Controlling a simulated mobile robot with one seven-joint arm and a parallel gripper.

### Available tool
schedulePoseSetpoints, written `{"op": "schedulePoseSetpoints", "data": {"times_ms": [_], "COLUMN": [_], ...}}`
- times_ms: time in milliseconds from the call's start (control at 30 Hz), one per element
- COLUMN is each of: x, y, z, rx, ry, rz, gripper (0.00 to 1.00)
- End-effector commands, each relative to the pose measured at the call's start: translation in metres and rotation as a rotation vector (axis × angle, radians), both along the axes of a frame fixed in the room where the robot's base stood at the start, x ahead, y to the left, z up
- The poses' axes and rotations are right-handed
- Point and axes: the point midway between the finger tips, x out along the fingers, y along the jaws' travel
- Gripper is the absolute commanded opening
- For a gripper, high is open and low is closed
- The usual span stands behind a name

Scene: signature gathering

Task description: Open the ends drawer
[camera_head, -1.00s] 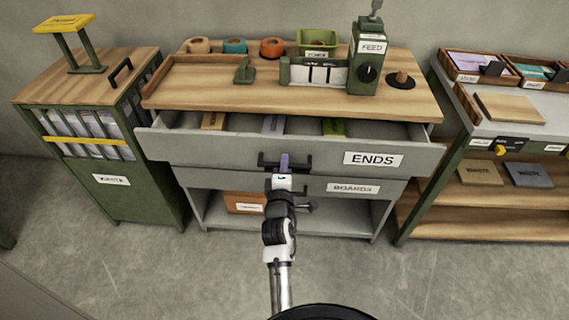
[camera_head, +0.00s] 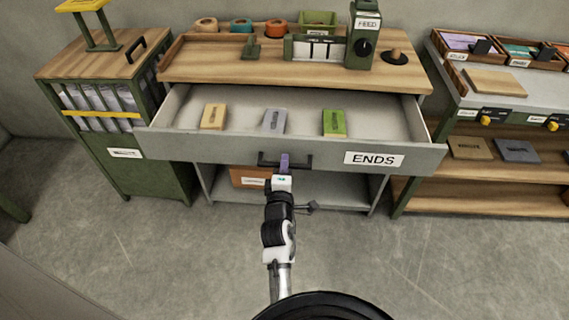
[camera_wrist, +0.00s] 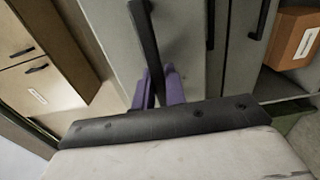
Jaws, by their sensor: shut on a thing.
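The ends drawer (camera_head: 220,149) is pulled well out of the grey cabinet, with its "ENDS" label (camera_head: 374,159) on the right of the front. Inside lie a tan block (camera_head: 213,117), a grey block (camera_head: 274,121) and a green block (camera_head: 334,123), spaced apart in a row. My gripper (camera_head: 284,162) is shut on the dark drawer handle (camera_head: 300,162) at the middle of the front. In the wrist view, the purple fingers (camera_wrist: 160,88) close around the dark handle bar (camera_wrist: 146,40).
The wooden worktop (camera_head: 300,77) above holds tape rolls and a green feed device (camera_head: 364,40). A green cabinet (camera_head: 125,165) stands at the left and a shelf unit (camera_head: 480,148) at the right. An orange box (camera_head: 247,178) sits below the drawer. The floor in front is clear.

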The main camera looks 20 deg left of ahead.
Motion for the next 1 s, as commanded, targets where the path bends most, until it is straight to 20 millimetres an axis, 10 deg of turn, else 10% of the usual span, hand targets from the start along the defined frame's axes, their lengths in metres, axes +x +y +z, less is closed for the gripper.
{"op": "schedulePoseSetpoints", "data": {"times_ms": [467,633,1000], "x": [-0.0001,-0.0001,0.0000], "y": [-0.0003,-0.0003,-0.0001], "z": [0.0008,0.0007,0.0004], "rx": [0.000,0.001,0.000], "ry": [-0.002,-0.002,-0.001], "rz": [0.000,0.000,0.000], "gripper": [0.00,0.34,0.35]}}
